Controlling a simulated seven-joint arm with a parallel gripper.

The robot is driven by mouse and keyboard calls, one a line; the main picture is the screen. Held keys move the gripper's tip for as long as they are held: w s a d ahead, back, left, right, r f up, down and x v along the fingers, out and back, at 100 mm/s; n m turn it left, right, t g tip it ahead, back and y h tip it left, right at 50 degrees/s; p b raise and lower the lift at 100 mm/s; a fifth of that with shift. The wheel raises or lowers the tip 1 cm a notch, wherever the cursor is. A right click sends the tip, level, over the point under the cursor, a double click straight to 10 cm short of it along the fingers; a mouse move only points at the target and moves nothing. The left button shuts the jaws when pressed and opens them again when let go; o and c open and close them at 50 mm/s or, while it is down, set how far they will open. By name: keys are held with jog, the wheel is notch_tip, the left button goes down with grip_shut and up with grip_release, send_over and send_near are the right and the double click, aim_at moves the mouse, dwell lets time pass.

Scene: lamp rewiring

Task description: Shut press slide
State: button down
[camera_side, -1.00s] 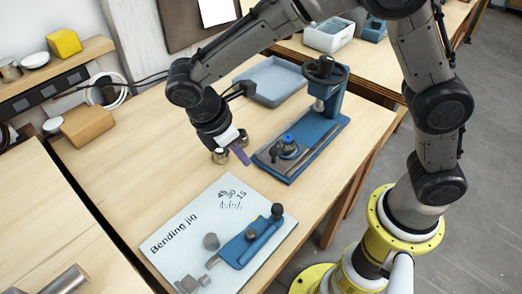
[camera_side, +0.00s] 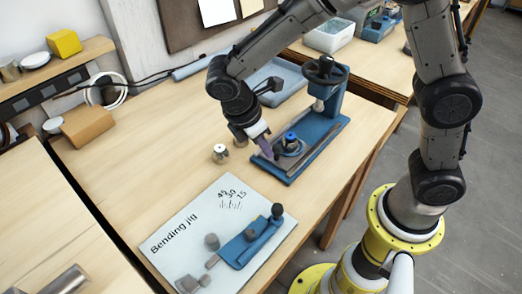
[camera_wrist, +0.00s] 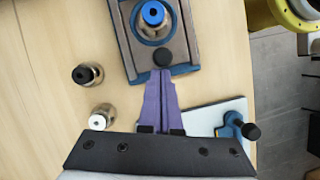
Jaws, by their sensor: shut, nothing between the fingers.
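The blue press (camera_side: 335,105) with a dark handwheel stands on the table, and its slide (camera_side: 303,150) lies drawn out along the base toward the front. A blue-topped part (camera_side: 290,139) sits in a round seat on the slide; it also shows in the wrist view (camera_wrist: 153,14). A black knob (camera_wrist: 162,56) is at the slide's near end. My gripper (camera_side: 270,154) has purple fingers, shut and empty. In the wrist view its fingertips (camera_wrist: 162,74) are right at the knob; I cannot tell whether they touch it.
Two small cylinders, one black-topped (camera_wrist: 86,74) and one white-topped (camera_wrist: 98,120), stand left of the press. The bending jig board (camera_side: 190,225) lies in front. A grey-blue tray (camera_side: 283,78) is behind. The table's left middle is clear.

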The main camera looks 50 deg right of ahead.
jog(key=d, duration=1.2)
jog(key=shift+s+d, duration=0.1)
jog(key=shift+d, duration=0.15)
jog(key=a, duration=0.1)
jog(key=w+a, duration=0.1)
jog(key=a, duration=0.2)
jog(key=shift+w+a+r, duration=0.25)
jog(key=shift+w+a, duration=0.05)
notch_tip(320, 180, up, 14)
jog(key=s+m+t, duration=0.1)
jog(key=s+d+r+m+t+y, duration=0.2)
jog(key=s+d+r+m, duration=0.15)
jog(key=s, duration=0.35)
jog(key=s+f+m+t+y, duration=0.2)
jog(key=s+f+m+t, duration=0.2)
jog(key=s+m, duration=0.5)
jog(key=shift+a+f+m, duration=0.3)
jog(key=shift+f+m, duration=0.15)
jog(key=shift+f, duration=0.05)
